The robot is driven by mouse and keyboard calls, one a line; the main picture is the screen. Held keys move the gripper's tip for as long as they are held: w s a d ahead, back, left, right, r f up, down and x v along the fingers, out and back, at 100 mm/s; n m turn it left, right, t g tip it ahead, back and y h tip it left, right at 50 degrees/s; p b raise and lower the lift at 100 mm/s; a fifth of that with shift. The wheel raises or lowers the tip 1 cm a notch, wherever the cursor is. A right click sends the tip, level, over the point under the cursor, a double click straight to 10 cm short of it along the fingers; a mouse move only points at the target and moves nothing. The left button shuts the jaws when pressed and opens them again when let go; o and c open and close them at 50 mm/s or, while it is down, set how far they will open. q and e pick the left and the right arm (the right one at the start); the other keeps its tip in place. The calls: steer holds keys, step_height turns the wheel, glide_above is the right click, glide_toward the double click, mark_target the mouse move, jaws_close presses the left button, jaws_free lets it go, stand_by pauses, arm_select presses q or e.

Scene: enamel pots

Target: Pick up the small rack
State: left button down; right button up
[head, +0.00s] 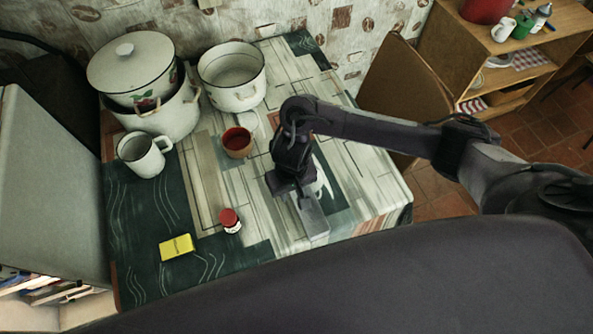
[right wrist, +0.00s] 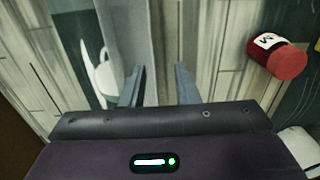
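I cannot make out a small rack for certain in either view. My right gripper (head: 312,222) is over the right part of the table, fingers pointing down toward the cloth. In the right wrist view its two fingers (right wrist: 159,70) stand apart, and I see no object gripped between them, only pale plank-patterned surface. A white curved shape (head: 323,181) lies beside the gripper, partly hidden by it; it also shows left of the fingers in the right wrist view (right wrist: 101,75). I cannot tell whether it is printed on the cloth. My left gripper is not in view.
A red-lidded jar (head: 230,221), yellow box (head: 177,247), red-brown cup (head: 237,143) and white mug (head: 144,155) stand left of the gripper. A lidded pot (head: 131,66) and an open pot (head: 232,76) are at the back. A wooden shelf unit (head: 520,58) stands right.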

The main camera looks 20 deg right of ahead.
steer(key=shift+w+d+f+b, duration=0.1)
steer(key=shift+d+f+b, duration=0.1)
steer(key=shift+f+b, duration=0.4)
steer(key=shift+d+f+b, duration=0.2)
steer(key=shift+f+b, duration=0.25)
steer(key=shift+f, duration=0.45)
step_height(320, 180, down, 4)
steer(key=shift+w+f, duration=0.1)
steer(key=shift+f, duration=0.05)
jaws_close()
